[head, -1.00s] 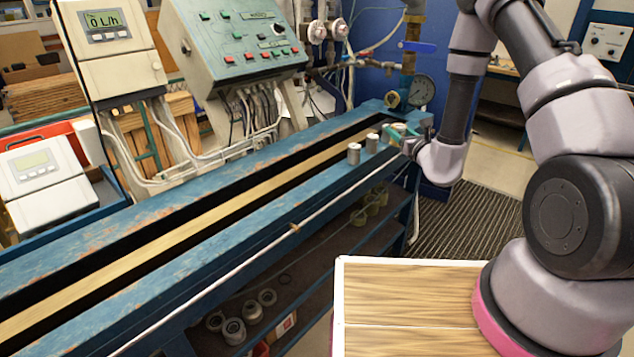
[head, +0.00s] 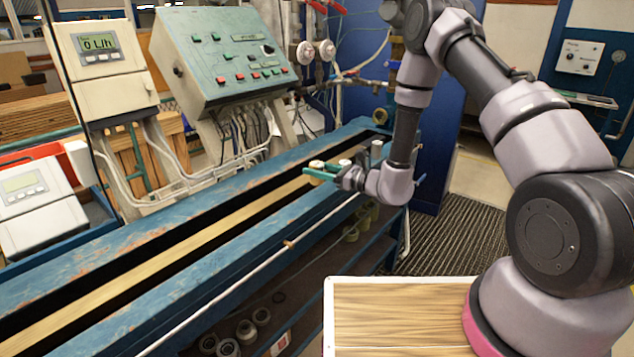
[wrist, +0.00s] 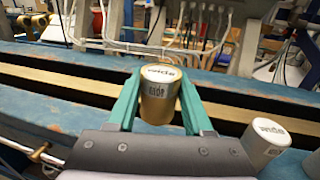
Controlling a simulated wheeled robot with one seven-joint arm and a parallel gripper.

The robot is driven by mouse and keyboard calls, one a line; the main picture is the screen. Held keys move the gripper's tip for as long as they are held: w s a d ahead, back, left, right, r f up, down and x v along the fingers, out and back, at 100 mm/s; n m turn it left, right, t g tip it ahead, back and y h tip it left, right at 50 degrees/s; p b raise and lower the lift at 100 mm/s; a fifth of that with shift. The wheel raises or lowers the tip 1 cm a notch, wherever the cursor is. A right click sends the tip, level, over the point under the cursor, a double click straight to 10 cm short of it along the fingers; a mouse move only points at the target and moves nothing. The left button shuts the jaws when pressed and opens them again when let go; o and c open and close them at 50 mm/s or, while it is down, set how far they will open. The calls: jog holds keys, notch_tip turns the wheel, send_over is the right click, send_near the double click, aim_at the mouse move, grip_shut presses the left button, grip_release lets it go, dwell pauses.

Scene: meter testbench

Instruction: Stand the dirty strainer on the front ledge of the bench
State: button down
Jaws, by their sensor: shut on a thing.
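My gripper (head: 318,171) has green fingers and is shut on a small cylinder, the strainer (wrist: 160,97). In the wrist view the strainer is upright between the fingertips, with a pale lettered top, a grey band and a yellowish-brown lower side. In the head view it is small and partly covered by the fingers. It is over the front part of the blue bench (head: 235,222), near the slot; I cannot tell whether its base touches anything. Two similar grey cylinders stand on the bench to its right, one close by (wrist: 262,140) and one farther along (head: 377,149).
The bench's blue front ledge is bare to the left of my gripper. A white pipe (head: 250,271) runs along its front side. A green control panel (head: 225,60) and meters stand behind. Several round parts (head: 247,330) sit on the shelf below. A wooden-topped surface (head: 400,308) is at front.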

aim_at(317, 180)
jog(key=shift+f, duration=1.9)
jog(key=shift+f, duration=0.1)
jog(key=shift+c, duration=1.5)
grip_release()
